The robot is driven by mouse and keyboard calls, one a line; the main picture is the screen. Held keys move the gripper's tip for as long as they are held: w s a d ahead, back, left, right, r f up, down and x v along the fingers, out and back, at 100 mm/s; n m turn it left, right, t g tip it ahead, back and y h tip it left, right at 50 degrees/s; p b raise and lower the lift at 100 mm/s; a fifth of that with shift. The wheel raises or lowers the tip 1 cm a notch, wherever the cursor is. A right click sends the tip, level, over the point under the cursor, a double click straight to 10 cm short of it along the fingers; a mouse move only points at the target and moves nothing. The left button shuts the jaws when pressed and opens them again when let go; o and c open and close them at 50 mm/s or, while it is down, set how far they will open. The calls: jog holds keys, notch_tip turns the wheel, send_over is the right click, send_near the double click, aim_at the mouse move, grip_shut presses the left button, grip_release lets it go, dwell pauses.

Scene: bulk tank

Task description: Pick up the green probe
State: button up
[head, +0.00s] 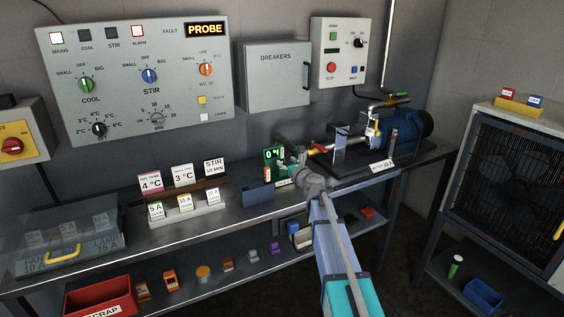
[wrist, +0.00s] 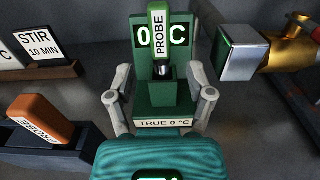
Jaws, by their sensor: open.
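The green probe (wrist: 159,32), with a white PROBE label, stands upright in a green stand (wrist: 136,88) in the wrist view. The stand has a lit display reading 0 °C and a plate marked TRUE 0 °C. My gripper (wrist: 160,80) is open, with one finger on each side of the probe and the front of the stand. I cannot tell whether a finger touches the stand. In the head view the stand's display (head: 272,154) shows just beyond my gripper (head: 297,167), and the probe is mostly hidden there.
An orange probe (wrist: 42,118) leans in a dark holder (wrist: 82,152) left of the stand. A metal block and brass fitting (wrist: 289,50) are close on the right. A STIR card (wrist: 38,44) stands at the left. The pump (head: 398,132) is further right on the bench.

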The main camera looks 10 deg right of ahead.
aim_at(282, 157)
jog(key=shift+w, duration=0.1)
jog(key=shift+x, duration=2.5)
grip_shut()
